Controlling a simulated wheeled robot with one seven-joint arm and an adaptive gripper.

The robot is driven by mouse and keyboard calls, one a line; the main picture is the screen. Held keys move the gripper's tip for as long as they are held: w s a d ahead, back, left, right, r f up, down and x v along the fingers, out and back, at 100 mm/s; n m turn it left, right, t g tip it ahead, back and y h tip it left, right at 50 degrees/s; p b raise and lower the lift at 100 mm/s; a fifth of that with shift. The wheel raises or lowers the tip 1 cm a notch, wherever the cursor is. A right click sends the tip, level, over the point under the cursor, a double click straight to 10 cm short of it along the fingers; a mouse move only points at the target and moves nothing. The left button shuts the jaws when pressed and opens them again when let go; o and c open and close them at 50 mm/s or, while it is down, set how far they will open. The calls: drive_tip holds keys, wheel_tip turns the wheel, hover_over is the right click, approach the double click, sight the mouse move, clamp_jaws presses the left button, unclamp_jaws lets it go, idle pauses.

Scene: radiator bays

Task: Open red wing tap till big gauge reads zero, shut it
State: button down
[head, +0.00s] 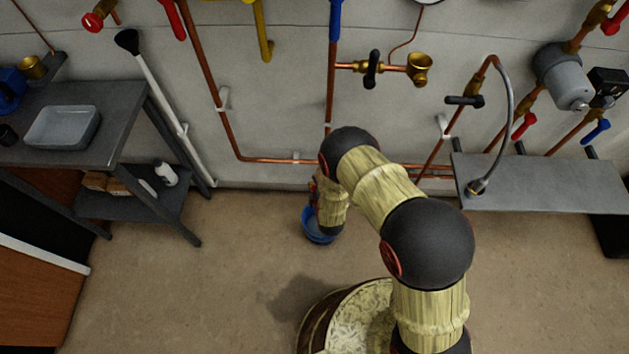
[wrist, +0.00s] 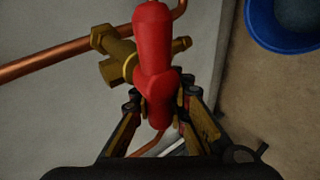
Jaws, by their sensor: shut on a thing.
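The red wing tap (wrist: 155,60) fills the middle of the wrist view, on a brass valve body (wrist: 118,55) in a copper pipe. Its wings lie across the line of that pipe. My gripper (wrist: 160,98) has its fingers on both sides of the near wing and is shut on it. In the head view my gripper (head: 317,193) is low by the wall, and my arm hides most of the tap. A round dial (head: 428,1), perhaps the big gauge, is cut off at the top edge; its needle cannot be seen.
A blue bucket (head: 310,233) stands on the floor below my gripper; it also shows in the wrist view (wrist: 262,32). A grey bench (head: 125,120) is at left, a grey shelf (head: 560,185) at right. Copper pipes (head: 207,75) run along the wall.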

drive_tip(key=shift+s+d+f+h, duration=0.25)
drive_tip(key=shift+d+f+h, duration=0.05)
drive_tip(key=shift+f+h, duration=0.1)
drive_tip(key=shift+d+n, duration=0.1)
drive_tip(key=shift+n, duration=0.2)
drive_tip(key=c, duration=2)
unclamp_jaws()
drive_tip(key=shift+r, duration=0.1)
drive_tip(key=shift+c, duration=0.2)
drive_tip(key=shift+o, duration=1.4)
drive_tip(key=shift+w+r, duration=0.15)
drive_tip(key=shift+a, duration=0.2)
drive_tip(key=v, duration=1.2)
